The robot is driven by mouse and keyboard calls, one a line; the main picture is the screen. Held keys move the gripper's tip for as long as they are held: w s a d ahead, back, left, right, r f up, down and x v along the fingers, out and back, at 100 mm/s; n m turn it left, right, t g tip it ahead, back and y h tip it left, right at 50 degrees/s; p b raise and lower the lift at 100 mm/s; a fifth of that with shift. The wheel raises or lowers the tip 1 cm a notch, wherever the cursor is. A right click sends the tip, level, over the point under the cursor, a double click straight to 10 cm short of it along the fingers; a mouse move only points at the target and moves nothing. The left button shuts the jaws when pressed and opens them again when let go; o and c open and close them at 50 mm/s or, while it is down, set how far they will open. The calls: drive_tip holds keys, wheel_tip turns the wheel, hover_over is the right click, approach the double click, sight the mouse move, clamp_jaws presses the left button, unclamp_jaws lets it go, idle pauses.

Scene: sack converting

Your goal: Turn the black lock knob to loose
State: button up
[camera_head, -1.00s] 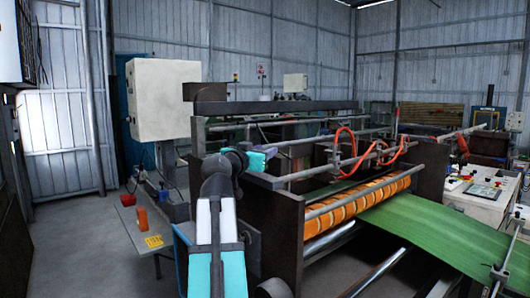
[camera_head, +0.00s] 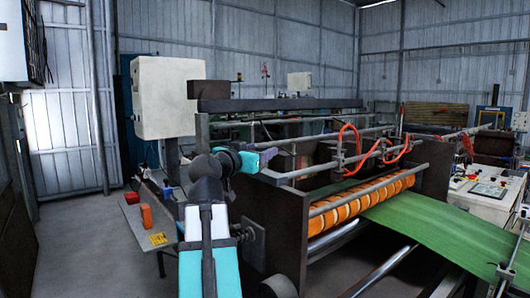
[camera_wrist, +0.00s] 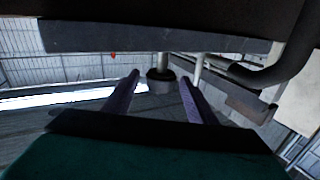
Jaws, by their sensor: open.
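A dark round knob (camera_wrist: 160,82) on a pale post shows in the wrist view, ahead of my gripper (camera_wrist: 157,97). It appears between the two purple fingers, which are spread apart with nothing between their tips that I can see them touching. How far the knob is beyond the tips is hard to tell. In the head view my gripper (camera_head: 278,151) reaches to the machine's near upper corner, beside its rails. I cannot make out the knob there, and its lock setting cannot be read in either view.
The machine has a dark side plate (camera_head: 278,228), an orange-banded roller (camera_head: 365,204) and a green sheet (camera_head: 435,226). In the wrist view a dark beam (camera_wrist: 150,38) crosses above the knob, and a curved pipe (camera_wrist: 265,75) is at right. Open floor (camera_head: 80,245) lies at left.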

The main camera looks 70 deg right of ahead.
drive_tip(key=a+b, duration=0.1)
drive_tip(key=a, duration=0.7)
drive_tip(key=shift+w+a, duration=0.15)
drive_tip(key=shift+w, duration=0.3)
